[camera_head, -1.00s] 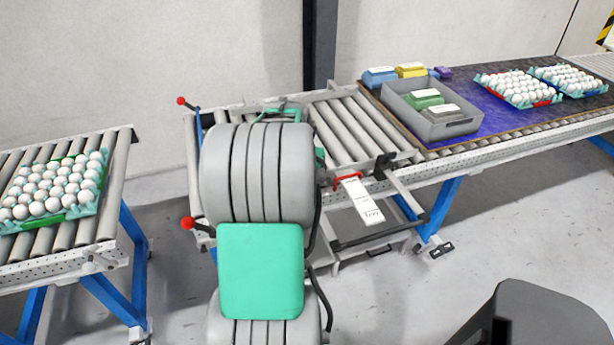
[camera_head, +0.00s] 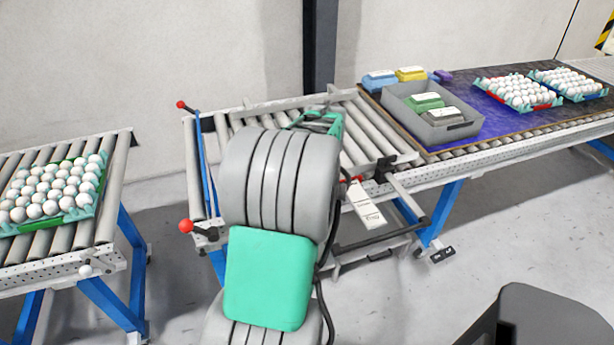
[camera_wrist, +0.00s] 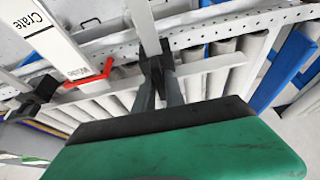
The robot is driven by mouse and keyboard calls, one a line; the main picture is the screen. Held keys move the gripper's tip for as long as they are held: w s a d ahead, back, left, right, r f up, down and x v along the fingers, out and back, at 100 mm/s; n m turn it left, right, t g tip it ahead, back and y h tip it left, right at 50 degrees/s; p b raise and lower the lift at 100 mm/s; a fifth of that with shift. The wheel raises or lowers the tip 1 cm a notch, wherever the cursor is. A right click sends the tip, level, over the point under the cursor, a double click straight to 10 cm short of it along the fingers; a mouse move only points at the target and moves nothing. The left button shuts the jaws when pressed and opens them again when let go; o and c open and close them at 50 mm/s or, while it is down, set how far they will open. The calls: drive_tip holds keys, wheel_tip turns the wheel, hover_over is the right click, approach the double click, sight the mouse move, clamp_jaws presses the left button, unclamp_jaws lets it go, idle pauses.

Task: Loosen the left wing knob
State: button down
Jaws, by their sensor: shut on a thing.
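The left wing knob (camera_wrist: 155,64) is black and sits on the light grey guide bar in the wrist view. My gripper (camera_wrist: 158,82) reaches up to it, its two grey fingers closed on the knob. My arm hides this knob in the head view. The other black wing knob (camera_head: 385,164) shows in the head view right of the white label card, and at the left of the wrist view (camera_wrist: 38,92). The guide rail (camera_wrist: 215,64) runs across the rollers beside the held knob.
A white label card (camera_head: 364,206) in a red clip (camera_wrist: 104,72) hangs between the knobs. Red-tipped levers (camera_head: 182,104) stand at the left frame edge. A grey crate (camera_head: 398,104) with egg boxes sits right; egg trays (camera_head: 95,204) lie on the outer conveyors.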

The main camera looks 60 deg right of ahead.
drive_tip(key=shift+r, duration=0.1)
idle(0.3)
drive_tip(key=c, duration=1.4)
unclamp_jaws()
drive_tip(key=v, duration=0.7)
drive_tip(key=shift+s+r, duration=0.1)
drive_tip(key=shift+r, duration=0.25)
